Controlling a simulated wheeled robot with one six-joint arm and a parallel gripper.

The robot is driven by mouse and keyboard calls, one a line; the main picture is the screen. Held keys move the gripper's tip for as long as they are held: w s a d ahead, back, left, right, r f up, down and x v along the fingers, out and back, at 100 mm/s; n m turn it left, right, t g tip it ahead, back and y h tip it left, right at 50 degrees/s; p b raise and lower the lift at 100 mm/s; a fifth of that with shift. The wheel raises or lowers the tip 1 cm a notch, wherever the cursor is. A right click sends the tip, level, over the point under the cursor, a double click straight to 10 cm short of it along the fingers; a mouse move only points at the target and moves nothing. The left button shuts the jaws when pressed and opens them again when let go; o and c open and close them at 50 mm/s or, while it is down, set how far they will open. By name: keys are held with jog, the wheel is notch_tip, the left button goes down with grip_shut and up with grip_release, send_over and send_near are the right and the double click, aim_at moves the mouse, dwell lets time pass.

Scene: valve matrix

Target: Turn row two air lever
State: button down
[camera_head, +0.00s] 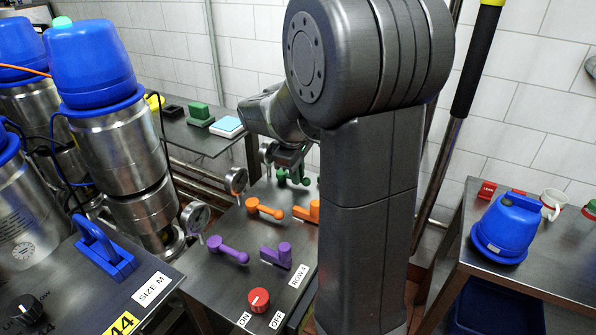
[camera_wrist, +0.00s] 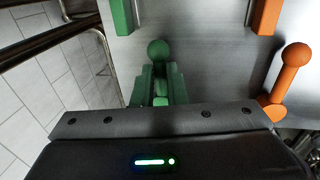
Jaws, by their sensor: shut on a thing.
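My gripper (camera_wrist: 160,85) is shut on a green lever (camera_wrist: 158,50), whose round knob sticks out beyond the fingers. In the head view my gripper (camera_head: 290,155) is over the green levers (camera_head: 283,176) at the far end of the dark panel (camera_head: 220,285), partly hidden by my arm. Orange levers (camera_head: 264,208) and purple levers (camera_head: 228,249) are nearer on the panel, apart from my gripper. An orange lever (camera_wrist: 289,72) also shows at the right of the wrist view. The row label (camera_head: 298,275) by the purple levers is too small to read surely.
Round gauges (camera_head: 195,217) line the panel's left side. A red knob (camera_head: 258,299) is at its front, by ON and OFF labels. Steel canisters with blue caps (camera_head: 92,65) stand at left. A bench with a blue-capped object (camera_head: 505,228) is at right.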

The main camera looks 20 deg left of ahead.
dwell(0.3)
jog(key=c, duration=1.5)
grip_release()
jog(key=shift+o, duration=0.2)
notch_tip(320, 180, up, 14)
jog(key=s, duration=0.2)
jog(key=shift+s+f, duration=0.2)
jog(key=shift+s, duration=0.2)
jog(key=shift+a, duration=0.1)
jog(key=w+f, duration=0.1)
jog(key=f, duration=0.8)
jog(key=w+f, duration=0.1)
jog(key=f, duration=0.3)
jog(key=shift+w+f, duration=0.3)
jog(key=shift+w, duration=0.05)
